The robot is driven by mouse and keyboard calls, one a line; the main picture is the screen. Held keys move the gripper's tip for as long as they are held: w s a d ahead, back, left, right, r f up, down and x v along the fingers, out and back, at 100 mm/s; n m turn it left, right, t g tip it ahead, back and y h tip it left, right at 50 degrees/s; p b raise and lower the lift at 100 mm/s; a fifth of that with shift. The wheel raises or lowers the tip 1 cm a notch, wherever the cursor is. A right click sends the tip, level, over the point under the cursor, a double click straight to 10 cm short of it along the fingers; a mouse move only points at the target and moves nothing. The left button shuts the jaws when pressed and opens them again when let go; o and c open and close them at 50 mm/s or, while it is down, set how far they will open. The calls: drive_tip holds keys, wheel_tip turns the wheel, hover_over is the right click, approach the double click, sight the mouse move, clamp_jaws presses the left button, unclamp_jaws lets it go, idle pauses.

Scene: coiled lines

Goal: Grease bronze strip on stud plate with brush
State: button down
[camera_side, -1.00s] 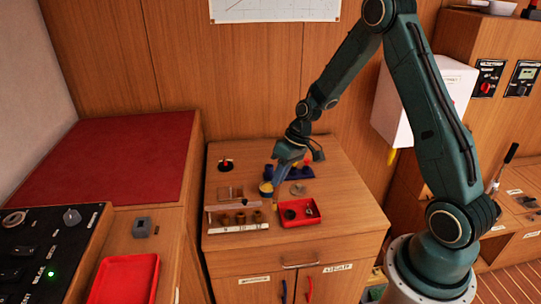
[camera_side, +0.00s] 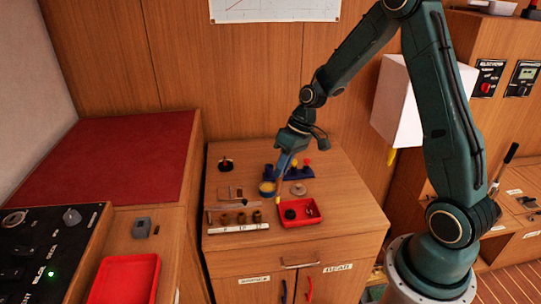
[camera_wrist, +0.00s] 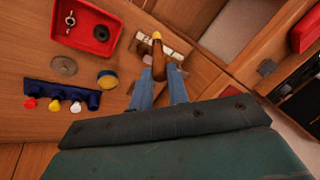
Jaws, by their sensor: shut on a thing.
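My gripper (camera_side: 280,170) is tilted down over the cabinet top, its blue fingers shut on a brush. In the wrist view the fingers (camera_wrist: 162,78) close around the brush's brown handle (camera_wrist: 174,80), and its yellow tip (camera_wrist: 157,36) points away. The tip appears over the white labelled strip, but I cannot tell whether it touches anything. I cannot tell which piece is the bronze strip.
A red tray (camera_side: 301,222) with small parts stands at the front right, a grey disc (camera_side: 298,188) behind it. A blue rack (camera_side: 301,173) with coloured knobs stands farther back. Several brown bushings (camera_side: 241,218) stand near a white strip (camera_side: 238,229). A red-topped knob (camera_side: 226,163) stands at back left.

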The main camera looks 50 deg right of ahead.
drive_tip(key=w+d+t+h, duration=0.1)
drive_tip(key=w+d+h, duration=0.15)
drive_tip(key=w, duration=0.85)
drive_tip(key=w+d+h, duration=0.1)
drive_tip(key=w+d, duration=0.2)
drive_tip(key=w, duration=0.8)
wheel_tip(320, 180, down, 7)
drive_tip(key=shift+n, duration=0.3)
drive_tip(key=shift+d+f, duration=0.1)
drive_tip(key=shift+f, duration=0.2)
drive_tip(key=shift+f, duration=2.15)
drive_tip(key=shift+f, duration=0.65)
drive_tip(key=shift+s, duration=0.2)
drive_tip(key=shift+s+a+r, duration=0.1)
drive_tip(key=shift+s+a, duration=0.15)
drive_tip(key=shift+a, duration=0.15)
drive_tip(key=shift+s+a, duration=0.1)
